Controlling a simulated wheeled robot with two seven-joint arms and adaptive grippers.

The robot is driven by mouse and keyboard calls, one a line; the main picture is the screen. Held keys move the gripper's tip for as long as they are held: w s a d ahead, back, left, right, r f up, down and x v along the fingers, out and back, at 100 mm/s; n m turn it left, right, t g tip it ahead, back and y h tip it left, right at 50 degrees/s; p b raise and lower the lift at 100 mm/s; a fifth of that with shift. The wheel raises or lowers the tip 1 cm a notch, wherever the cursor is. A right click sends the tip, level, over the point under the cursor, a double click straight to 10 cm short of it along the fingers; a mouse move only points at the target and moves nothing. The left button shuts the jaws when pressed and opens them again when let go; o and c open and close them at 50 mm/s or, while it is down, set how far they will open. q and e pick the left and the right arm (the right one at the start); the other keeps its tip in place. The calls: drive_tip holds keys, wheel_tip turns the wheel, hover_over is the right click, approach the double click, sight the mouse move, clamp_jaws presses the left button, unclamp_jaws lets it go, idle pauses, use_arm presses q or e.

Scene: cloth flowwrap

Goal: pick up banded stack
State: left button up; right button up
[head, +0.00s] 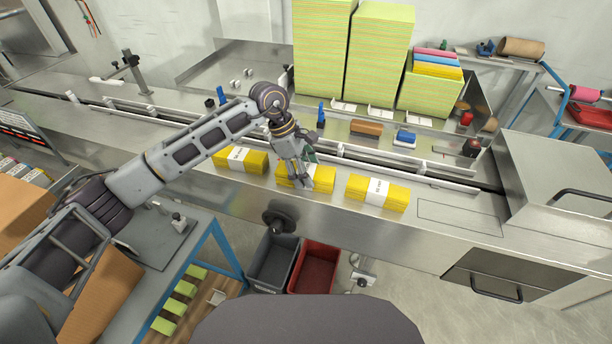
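Three yellow cloth stacks with white paper bands lie in a row along the front of the steel bench: the left stack (255,162), the middle stack (323,181) and the right stack (392,195). My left gripper (299,184) points down at the middle stack, and its fingers cover the middle of that stack and most of its band. I cannot tell whether the fingers hold the stack or only stand over it. The middle stack appears to rest on the bench. My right gripper is not in view.
A steel guide rail (400,168) runs behind the stacks. Tall green-and-orange cloth piles (385,55) stand at the back. A steel housing (555,180) closes off the right. A grey bin (273,262) and a red bin (314,268) sit below the front edge.

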use_arm(q)
drive_tip(key=c, duration=0.5)
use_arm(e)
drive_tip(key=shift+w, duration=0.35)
use_arm(q)
drive_tip(key=shift+o, duration=0.2)
drive_tip(key=shift+r, duration=0.15)
wheel_tip(320, 180, up, 8)
drive_tip(key=shift+r+b, duration=0.2)
drive_tip(key=shift+b, duration=0.45)
drive_tip(key=shift+r, duration=0.7)
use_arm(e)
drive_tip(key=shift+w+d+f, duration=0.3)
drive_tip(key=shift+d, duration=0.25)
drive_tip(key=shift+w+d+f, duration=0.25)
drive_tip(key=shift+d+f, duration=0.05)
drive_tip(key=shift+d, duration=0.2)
